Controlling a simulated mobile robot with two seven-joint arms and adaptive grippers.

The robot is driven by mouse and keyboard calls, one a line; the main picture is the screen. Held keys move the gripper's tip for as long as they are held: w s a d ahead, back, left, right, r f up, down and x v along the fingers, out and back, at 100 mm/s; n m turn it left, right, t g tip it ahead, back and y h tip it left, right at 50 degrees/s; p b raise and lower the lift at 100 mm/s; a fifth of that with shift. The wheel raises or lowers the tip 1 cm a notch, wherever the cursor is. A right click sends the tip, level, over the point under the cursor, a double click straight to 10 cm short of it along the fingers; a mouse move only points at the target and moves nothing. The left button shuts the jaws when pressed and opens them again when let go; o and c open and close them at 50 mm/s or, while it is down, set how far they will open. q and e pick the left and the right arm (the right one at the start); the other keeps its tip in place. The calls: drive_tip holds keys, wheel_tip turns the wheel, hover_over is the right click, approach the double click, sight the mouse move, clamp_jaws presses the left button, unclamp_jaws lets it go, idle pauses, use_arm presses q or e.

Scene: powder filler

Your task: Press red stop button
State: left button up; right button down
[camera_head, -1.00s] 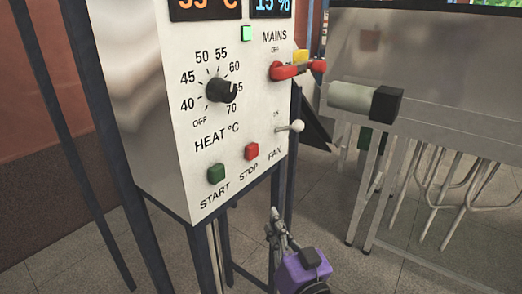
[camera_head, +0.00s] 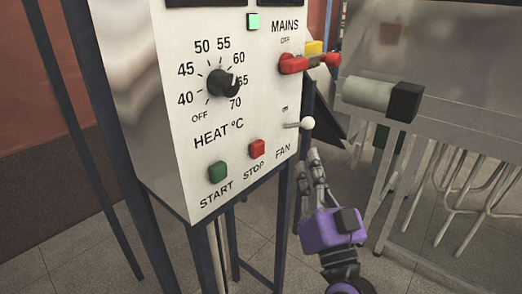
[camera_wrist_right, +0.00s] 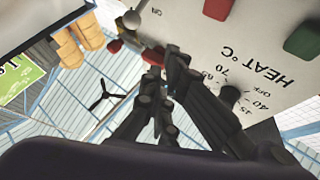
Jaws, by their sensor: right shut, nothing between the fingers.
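The red stop button (camera_head: 257,149) is on the lower front of the metal control panel (camera_head: 180,110), above the word STOP. It also shows at the top of the right wrist view (camera_wrist_right: 218,8). My right gripper (camera_head: 313,158) is shut and empty, fingers pointing up, to the right of the panel's lower edge and just below the fan toggle in the picture. It is apart from the stop button in the head view. The dark fingers (camera_wrist_right: 165,75) also show in the right wrist view. My left gripper is not in view.
The green start button (camera_head: 217,171) is left of the stop button. The white-tipped fan toggle (camera_head: 307,123), red mains switch (camera_head: 294,64) and black heat knob (camera_head: 222,83) are on the panel. A metal machine with a grey cylinder (camera_head: 367,93) stands at the right.

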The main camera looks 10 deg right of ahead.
sight(257, 149)
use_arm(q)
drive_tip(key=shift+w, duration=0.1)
use_arm(e)
drive_tip(key=w+a, duration=0.5)
drive_tip(key=w, duration=0.1)
drive_tip(key=shift+w+a, duration=0.2)
drive_tip(key=shift+w, duration=0.2)
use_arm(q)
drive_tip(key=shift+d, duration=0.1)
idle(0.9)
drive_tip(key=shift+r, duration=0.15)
use_arm(e)
drive_tip(key=shift+w+a+r, duration=0.1)
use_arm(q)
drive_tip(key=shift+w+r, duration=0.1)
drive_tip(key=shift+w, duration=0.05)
use_arm(e)
drive_tip(key=shift+w+a, duration=0.15)
drive_tip(key=shift+w, duration=0.05)
